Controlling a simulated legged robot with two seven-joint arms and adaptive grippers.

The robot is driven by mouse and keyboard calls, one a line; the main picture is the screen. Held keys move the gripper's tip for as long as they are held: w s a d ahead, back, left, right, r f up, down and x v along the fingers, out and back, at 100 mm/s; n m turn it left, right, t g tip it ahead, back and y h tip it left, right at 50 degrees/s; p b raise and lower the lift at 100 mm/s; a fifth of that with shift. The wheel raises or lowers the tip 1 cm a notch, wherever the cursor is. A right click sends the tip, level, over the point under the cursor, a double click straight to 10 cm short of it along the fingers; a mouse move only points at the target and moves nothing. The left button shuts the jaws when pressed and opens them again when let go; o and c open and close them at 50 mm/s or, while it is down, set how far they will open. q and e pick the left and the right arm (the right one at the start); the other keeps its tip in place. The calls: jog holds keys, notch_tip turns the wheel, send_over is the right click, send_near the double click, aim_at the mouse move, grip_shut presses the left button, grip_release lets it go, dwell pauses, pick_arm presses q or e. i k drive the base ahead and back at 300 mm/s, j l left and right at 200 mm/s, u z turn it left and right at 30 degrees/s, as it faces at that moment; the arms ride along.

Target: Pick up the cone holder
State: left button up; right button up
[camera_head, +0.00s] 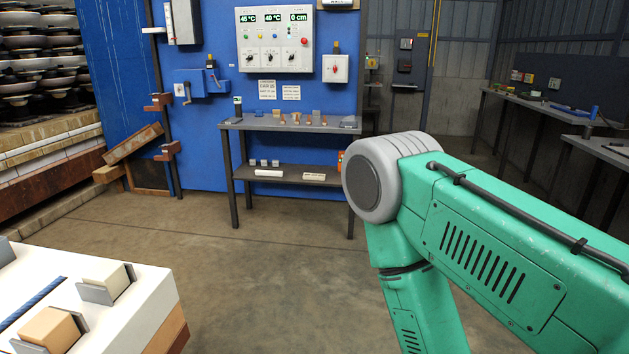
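I cannot tell which object is the cone holder. Several small grey and tan-orange pieces (297,118) stand in a row on the top of a grey shelf table (262,124) against the blue wall, too small to make out. Nearer, at the lower left, a cream block (109,273) and an orange-tan block (49,330) sit in grey brackets on a white-topped stand (150,290). My green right arm comes in from the right and bends down out of the bottom edge, with its gripper out of frame. My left arm and gripper do not show.
A control panel (275,40) with three displays hangs on the blue wall above the shelf table. Stacked insulators (40,65) stand at the far left. Dark benches (560,110) line the right wall. The concrete floor (240,270) between the white-topped stand and the shelf table is clear.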

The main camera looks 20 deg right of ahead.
aim_at(314, 177)
jog(key=i+l+z, duration=0.9)
jog(key=i, duration=0.55)
jog(key=i+l+z, duration=0.1)
jog(key=i+z, duration=0.35)
jog(key=i, duration=0.5)
jog(key=i+l+u, duration=0.15)
jog(key=i+u, duration=0.25)
jog(key=i, duration=0.25)
jog(key=i+l+u, duration=0.45)
jog(key=i, duration=0.2)
jog(key=i+l+u, duration=0.65)
jog(key=i+l, duration=0.65)
